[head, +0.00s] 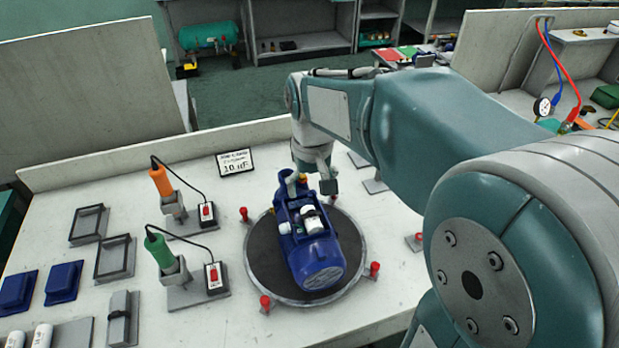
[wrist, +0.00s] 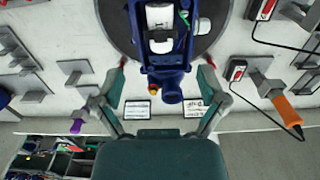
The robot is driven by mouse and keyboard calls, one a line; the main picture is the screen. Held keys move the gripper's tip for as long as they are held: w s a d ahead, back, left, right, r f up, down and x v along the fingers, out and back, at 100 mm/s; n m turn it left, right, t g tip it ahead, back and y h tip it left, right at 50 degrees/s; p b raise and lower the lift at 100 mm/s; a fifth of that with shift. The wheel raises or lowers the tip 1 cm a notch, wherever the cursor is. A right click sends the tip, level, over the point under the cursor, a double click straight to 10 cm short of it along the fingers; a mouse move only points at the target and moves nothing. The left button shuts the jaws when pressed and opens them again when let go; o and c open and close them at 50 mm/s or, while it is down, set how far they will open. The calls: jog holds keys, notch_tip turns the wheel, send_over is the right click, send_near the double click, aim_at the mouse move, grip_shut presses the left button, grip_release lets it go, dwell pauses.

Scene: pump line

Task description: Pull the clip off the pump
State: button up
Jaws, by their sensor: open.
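The blue pump (head: 318,252) lies on a round dark turntable (head: 262,262) with a pale rim. A white cylinder (head: 312,222) sits on top of the pump, and it also shows in the wrist view (wrist: 160,18). A dark band that may be the clip (wrist: 161,37) crosses by the cylinder's lower end; I cannot tell its full shape. My gripper (head: 314,180) is at the pump's far end. In the wrist view its open fingers (wrist: 162,82) stand either side of the pump's blue neck (wrist: 172,88), apart from it, with nothing between the pads held.
Several red posts (head: 374,269) ring the turntable. An orange-handled tool (head: 161,180) and a green-handled tool (head: 160,250) stand in holders at the left. A label card (head: 235,162) stands behind.

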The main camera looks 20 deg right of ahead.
aim_at(311, 212)
jog(key=shift+a+f, duration=0.15)
jog(key=shift+f, duration=1.85)
jog(key=shift+f, duration=0.95)
grip_shut()
